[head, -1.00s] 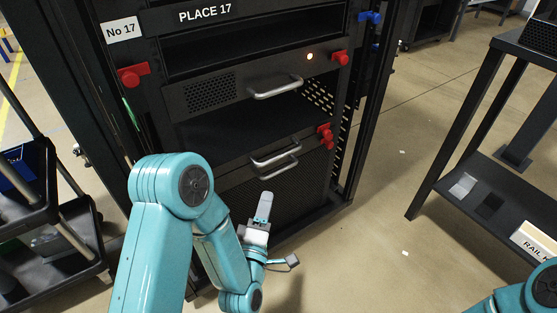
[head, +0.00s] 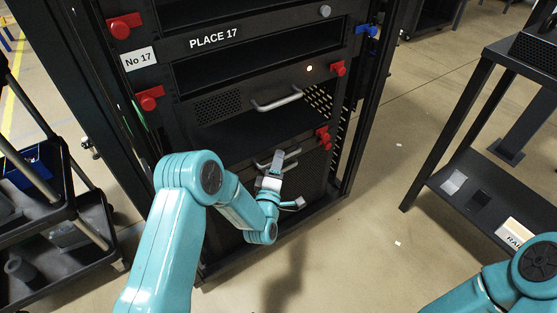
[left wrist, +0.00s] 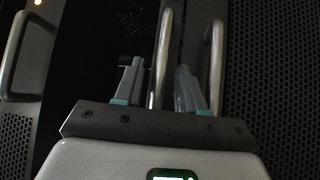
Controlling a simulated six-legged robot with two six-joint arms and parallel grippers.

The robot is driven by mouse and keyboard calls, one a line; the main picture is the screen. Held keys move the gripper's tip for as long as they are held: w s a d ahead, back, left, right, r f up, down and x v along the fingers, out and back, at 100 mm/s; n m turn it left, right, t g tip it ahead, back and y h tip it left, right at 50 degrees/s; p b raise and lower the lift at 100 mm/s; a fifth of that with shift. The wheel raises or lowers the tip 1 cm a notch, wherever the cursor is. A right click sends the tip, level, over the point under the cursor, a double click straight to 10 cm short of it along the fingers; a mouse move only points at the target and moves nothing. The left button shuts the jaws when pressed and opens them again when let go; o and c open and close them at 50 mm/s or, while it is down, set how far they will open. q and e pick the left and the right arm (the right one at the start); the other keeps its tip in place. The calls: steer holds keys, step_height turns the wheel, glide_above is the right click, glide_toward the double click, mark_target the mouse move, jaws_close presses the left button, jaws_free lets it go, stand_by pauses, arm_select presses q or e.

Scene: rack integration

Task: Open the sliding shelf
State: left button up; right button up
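A dark rack (head: 250,50) labelled PLACE 17 stands in front of me. Two metal handles sit close together low on it, partly hidden behind my left gripper (head: 279,160) in the head view. In the left wrist view, the thin dark shelf front carries one handle (left wrist: 160,58), and a perforated panel (left wrist: 275,80) carries the other handle (left wrist: 214,60) to its right. My left gripper (left wrist: 158,78) is open, with the shelf handle showing between its fingers; contact cannot be told. Only the teal right arm shows at lower right; its gripper is out of view.
A unit above the opening has a silver handle (head: 277,99) and a lit lamp. Red knobs (head: 150,99) stick out along the rack sides. A black cart (head: 60,210) stands left, a black table (head: 470,180) right.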

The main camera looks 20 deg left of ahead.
arm_select(q)
steer(key=shift+w+a+r, duration=0.1)
steer(key=shift+w, duration=0.55)
jaws_close()
